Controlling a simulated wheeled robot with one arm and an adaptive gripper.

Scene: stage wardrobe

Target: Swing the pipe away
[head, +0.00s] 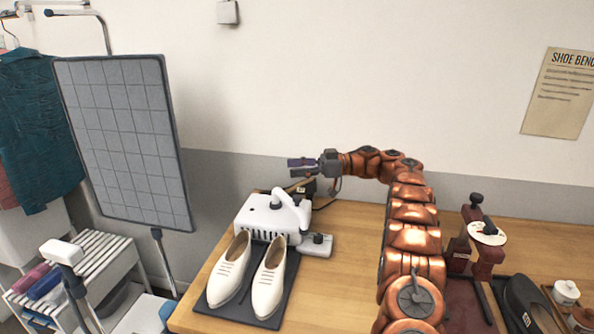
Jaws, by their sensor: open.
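A white machine (258,228) stands on the wooden bench with a curved white pipe (292,202) on its top. The pipe bends over the machine's front right side, and its lower end is hard to make out. My gripper (292,168) is above and behind the machine, pointing left, with its fingers apart and empty. It looks clear of the pipe, though the depth between them is hard to judge.
Two cream shoes (268,282) stand on a dark mat (262,318) before the machine. A grey gridded board (125,140) on a stand is at left. A dark red fixture (485,255) and black shoe (525,303) are at right. Bare bench (345,235) lies between machine and arm.

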